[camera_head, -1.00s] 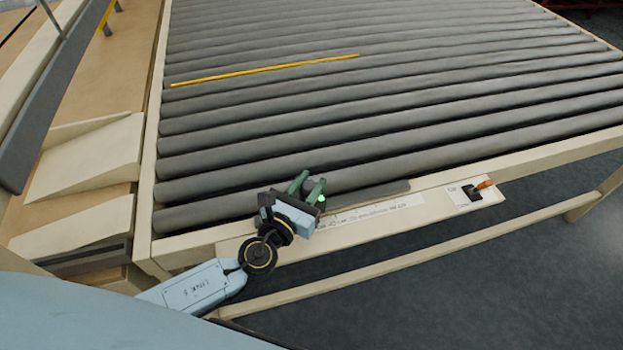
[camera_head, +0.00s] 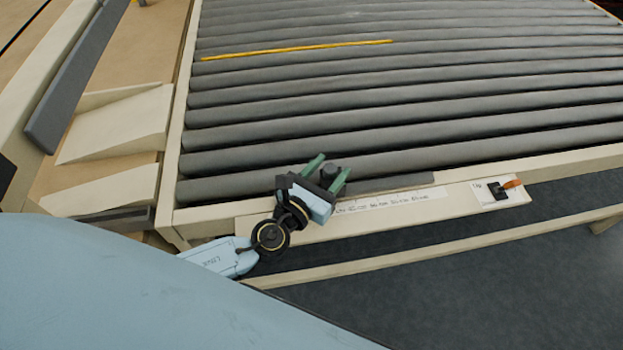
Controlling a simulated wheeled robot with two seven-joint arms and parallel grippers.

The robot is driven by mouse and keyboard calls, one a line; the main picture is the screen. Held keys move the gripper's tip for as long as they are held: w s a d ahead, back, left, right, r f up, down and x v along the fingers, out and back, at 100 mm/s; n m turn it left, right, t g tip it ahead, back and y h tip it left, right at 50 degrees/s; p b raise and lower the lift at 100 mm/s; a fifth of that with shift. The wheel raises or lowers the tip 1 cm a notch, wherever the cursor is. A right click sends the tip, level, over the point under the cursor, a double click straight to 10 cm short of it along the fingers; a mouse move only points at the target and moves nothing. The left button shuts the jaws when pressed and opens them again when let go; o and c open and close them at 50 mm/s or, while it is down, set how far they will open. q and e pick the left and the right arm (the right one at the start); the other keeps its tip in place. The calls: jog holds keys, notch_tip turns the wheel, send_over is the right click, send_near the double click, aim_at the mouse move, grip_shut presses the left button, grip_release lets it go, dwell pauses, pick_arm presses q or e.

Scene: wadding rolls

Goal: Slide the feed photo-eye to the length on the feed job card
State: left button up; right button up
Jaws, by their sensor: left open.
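My left gripper (camera_head: 328,172) reaches in from the lower left to the front rail of the roller table. Its two green fingers are open, one on each side of a small dark round-topped knob (camera_head: 329,174), probably the photo-eye. I cannot tell whether they touch it. A dark track (camera_head: 395,187) runs right from there along the rail. A white scale strip (camera_head: 400,199) with printed marks, too small to read, lies below the track; its left end is hidden by the gripper. No job card can be made out. My right gripper is not in view.
Beige wedge-shaped guides (camera_head: 118,130) stand at left. A lower beam (camera_head: 430,249) runs below the rail.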

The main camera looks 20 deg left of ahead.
pick_arm(q)
jog(key=s, duration=0.3)
jog(key=s+a+b, duration=0.1)
jog(key=s, duration=0.3)
jog(key=s+a+b, duration=0.1)
jog(key=s, duration=0.3)
jog(key=shift+s+a, duration=0.2)
jog(key=shift+s, duration=0.4)
